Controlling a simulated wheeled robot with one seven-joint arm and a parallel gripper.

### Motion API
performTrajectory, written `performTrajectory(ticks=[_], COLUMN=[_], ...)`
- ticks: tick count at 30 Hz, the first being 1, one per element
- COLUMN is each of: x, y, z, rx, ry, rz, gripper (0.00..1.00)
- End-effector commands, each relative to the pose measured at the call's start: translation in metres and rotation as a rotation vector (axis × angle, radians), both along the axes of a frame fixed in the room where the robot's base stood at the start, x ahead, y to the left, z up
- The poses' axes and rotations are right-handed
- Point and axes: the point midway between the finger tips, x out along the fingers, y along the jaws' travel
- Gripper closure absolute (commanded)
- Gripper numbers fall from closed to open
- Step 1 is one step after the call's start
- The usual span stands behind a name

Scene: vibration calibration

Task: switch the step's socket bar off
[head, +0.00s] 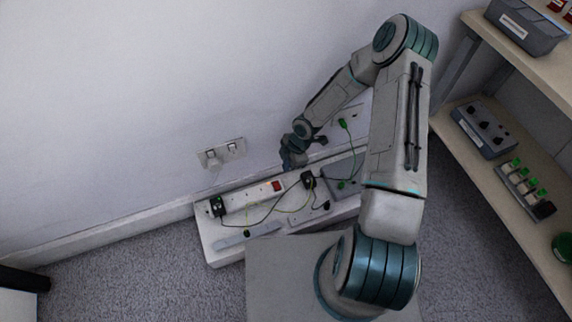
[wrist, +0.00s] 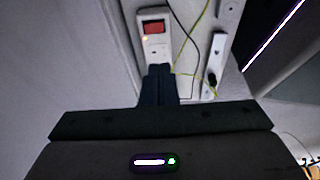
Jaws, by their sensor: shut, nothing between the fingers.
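The white socket bar (head: 245,196) lies along the low white step (head: 225,256) against the wall. Its red rocker switch (head: 277,186) is at its right end. In the wrist view the red switch (wrist: 153,27) is at the top centre of the socket bar (wrist: 155,52), with a small orange glow beside it. Which way the rocker is tilted I cannot tell. My gripper (head: 289,164) is above the step near the wall, close to the switch end. In the wrist view my gripper (wrist: 160,70) is shut and empty, its fingertips just below the switch in the picture, overlapping the bar's end.
Black plugs (head: 217,206) and cables lie on the step, with a second bar (head: 309,217) and a grey box (head: 343,180). A wall socket (head: 222,153) is behind. A shelf unit (head: 478,185) with equipment stands at the right. Carpet at front left is clear.

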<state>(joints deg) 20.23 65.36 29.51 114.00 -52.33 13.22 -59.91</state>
Motion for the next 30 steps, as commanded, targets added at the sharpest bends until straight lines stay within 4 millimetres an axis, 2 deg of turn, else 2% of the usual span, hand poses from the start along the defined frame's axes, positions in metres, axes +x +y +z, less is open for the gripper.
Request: performTrajectory(ticks=[5, 13, 22, 26, 30], x=[0.001, 0.015, 0.015, 0.014, 0.012], y=[0.000, 0.003, 0.003, 0.007, 0.014], z=[0.000, 0.002, 0.001, -0.011, -0.037], rx=[0.001, 0.003, 0.001, 0.002, 0.001], ry=[0.000, -0.003, -0.002, -0.003, 0.000], rz=[-0.001, -0.004, -0.002, 0.000, 0.001], gripper=[1.00, 1.00, 1.00, 1.00, 1.00])
